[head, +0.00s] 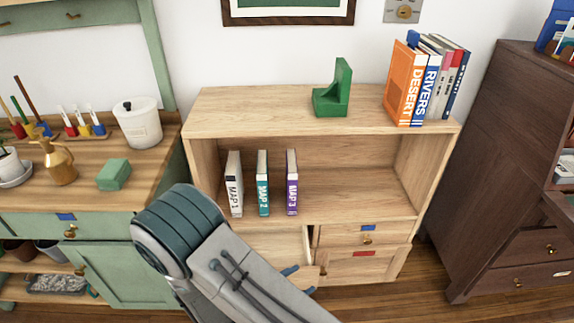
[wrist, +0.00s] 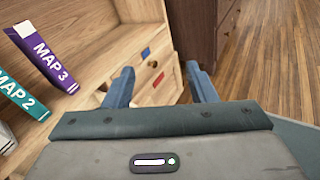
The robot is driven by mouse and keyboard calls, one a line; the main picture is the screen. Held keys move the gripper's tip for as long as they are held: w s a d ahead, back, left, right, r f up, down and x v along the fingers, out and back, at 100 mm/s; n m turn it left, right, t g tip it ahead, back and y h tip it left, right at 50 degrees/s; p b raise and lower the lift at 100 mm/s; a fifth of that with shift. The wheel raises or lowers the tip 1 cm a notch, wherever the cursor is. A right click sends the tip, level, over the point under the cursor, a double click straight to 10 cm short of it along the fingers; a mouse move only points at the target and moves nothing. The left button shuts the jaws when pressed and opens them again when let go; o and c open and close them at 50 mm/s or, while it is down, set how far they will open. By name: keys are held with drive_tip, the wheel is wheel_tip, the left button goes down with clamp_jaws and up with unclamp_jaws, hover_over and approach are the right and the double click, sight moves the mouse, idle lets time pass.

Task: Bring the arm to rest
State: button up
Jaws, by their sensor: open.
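My arm reaches in from the bottom of the head view, in front of the light wooden bookcase (head: 290,112). My gripper (head: 300,281) shows only in part there, low before the bookcase's lower front. In the wrist view my gripper (wrist: 162,80) has its two blue fingers spread well apart, with nothing between them. The wrist view looks past the fingers to the drawer fronts and the floor.
MAP 1 (head: 234,184), MAP 2 (head: 263,183) and MAP 3 (head: 292,182) stand upright on the middle shelf. A green bookend (head: 333,95) and several books are on top. A green cabinet (head: 121,272) stands left, a dark cabinet (head: 500,170) right.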

drive_tip(key=s+d+r+m+g+y+p, duration=0.2)
drive_tip(key=d+r+m+y+p, duration=0.2)
drive_tip(key=r+m, duration=0.4)
drive_tip(key=s+d+r+m+g+y+p, duration=0.2)
drive_tip(key=r+m, duration=0.6)
drive_tip(key=r, duration=0.9)
drive_tip(key=s+d+r+m+g+y+p, duration=0.3)
drive_tip(key=d+r+m+y+p, duration=0.3)
drive_tip(key=r, duration=0.7)
drive_tip(key=shift+d+m+y+p, duration=0.25)
drive_tip(key=shift+m+y+p, duration=0.45)
drive_tip(key=shift+m+p, duration=0.3)
